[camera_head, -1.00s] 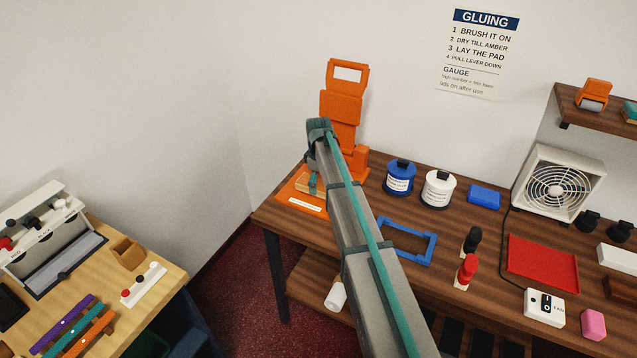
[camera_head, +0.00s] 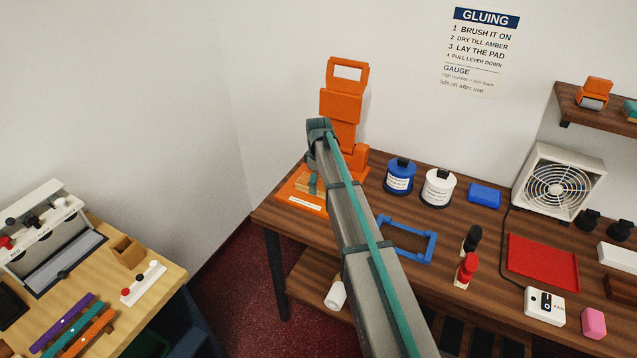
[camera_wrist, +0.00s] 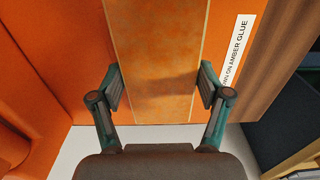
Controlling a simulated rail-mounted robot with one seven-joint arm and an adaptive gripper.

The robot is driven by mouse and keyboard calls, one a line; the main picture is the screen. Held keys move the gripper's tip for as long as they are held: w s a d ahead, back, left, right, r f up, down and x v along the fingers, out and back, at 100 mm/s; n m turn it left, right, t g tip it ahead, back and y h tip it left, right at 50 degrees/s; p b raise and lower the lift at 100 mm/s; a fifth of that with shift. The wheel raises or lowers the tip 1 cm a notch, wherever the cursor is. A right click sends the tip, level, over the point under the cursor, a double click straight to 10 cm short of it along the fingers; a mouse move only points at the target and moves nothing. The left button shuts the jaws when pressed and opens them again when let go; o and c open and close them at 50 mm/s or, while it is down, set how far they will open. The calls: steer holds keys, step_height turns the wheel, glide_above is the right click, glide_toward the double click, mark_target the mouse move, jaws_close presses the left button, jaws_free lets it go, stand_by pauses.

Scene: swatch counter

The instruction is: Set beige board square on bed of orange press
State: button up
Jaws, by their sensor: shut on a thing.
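The orange press (camera_head: 342,105) stands at the back left end of the dark wood counter, its upper part raised. Its flat orange bed (camera_head: 290,193) reaches toward the front, with a white label strip along its edge. The beige board (camera_head: 303,186) is over the bed, partly hidden by my arm. In the wrist view the board (camera_wrist: 158,60) has pale edges and an amber-brown face, and runs roughly in line with the bed. My gripper (camera_wrist: 160,88) is shut on the board's two long sides. Whether the board touches the bed cannot be told.
Right of my arm are a blue jar (camera_head: 400,178), a white jar (camera_head: 438,188), a blue frame (camera_head: 408,240), red tray (camera_head: 543,265) and fan (camera_head: 557,185). A lighter table (camera_head: 180,285) with tools stands at left, across a gap.

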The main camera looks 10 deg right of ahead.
steer(key=o, duration=1.2)
steer(key=shift+o, duration=0.2)
